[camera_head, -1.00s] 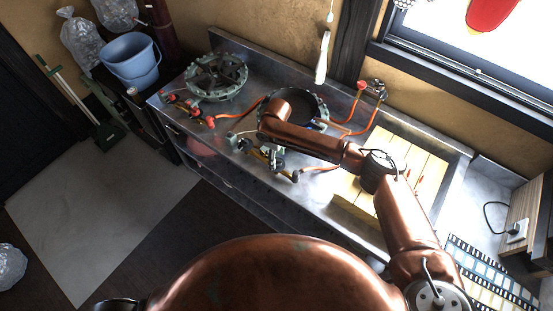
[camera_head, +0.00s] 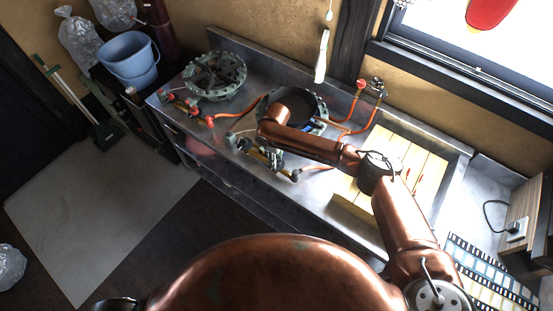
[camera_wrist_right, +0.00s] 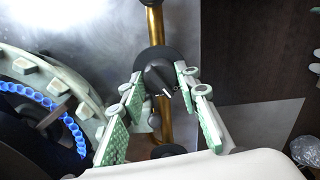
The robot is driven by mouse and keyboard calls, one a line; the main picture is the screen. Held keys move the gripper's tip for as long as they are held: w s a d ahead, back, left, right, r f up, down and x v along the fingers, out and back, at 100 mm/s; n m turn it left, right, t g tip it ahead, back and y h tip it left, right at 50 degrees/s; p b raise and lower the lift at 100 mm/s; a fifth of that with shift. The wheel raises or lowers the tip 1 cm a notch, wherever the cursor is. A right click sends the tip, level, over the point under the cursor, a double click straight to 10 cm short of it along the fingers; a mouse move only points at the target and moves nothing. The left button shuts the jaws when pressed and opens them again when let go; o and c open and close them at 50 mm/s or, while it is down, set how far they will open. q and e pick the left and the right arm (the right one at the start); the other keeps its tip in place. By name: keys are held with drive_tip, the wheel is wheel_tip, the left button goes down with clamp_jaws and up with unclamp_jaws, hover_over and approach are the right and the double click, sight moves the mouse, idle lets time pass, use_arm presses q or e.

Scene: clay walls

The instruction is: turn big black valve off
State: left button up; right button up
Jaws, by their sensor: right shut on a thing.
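The big black valve (camera_wrist_right: 160,79) is a round black knob with a white pointer mark, set on a brass pipe (camera_wrist_right: 156,22) in the right wrist view. The green-padded fingers of my right gripper (camera_wrist_right: 160,73) are on both sides of it, shut on it. In the head view my right gripper (camera_head: 264,154) is at the counter's front edge, before the right-hand burner (camera_head: 318,105); the valve is hidden there. A ring of blue flames (camera_wrist_right: 75,134) shows on the burner in the right wrist view. My left gripper is not in view.
A second burner (camera_head: 216,77) stands to the left on the metal counter (camera_head: 245,113), with red-handled valves (camera_head: 180,99) before it. Orange hoses (camera_head: 357,125) run to a wall tap. A yellow wooden board (camera_head: 418,164) lies to the right. Floor in front is clear.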

drive_tip(key=shift+c, duration=1.4)
drive_tip(key=shift+r+p, duration=0.1)
drive_tip(key=shift+p, duration=0.3)
drive_tip(key=m+p, duration=0.3)
drive_tip(key=p, duration=0.1)
drive_tip(key=shift+s+r, duration=0.1)
drive_tip(key=shift+m+p, duration=1.1)
drive_tip(key=shift+p, duration=0.1)
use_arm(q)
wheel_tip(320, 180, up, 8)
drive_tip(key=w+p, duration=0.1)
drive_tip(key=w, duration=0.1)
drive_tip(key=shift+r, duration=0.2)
use_arm(e)
drive_tip(key=shift+f+m, duration=0.2)
drive_tip(key=shift+m, duration=0.4)
drive_tip(key=o, duration=1.2)
drive_tip(key=shift+c, duration=0.2)
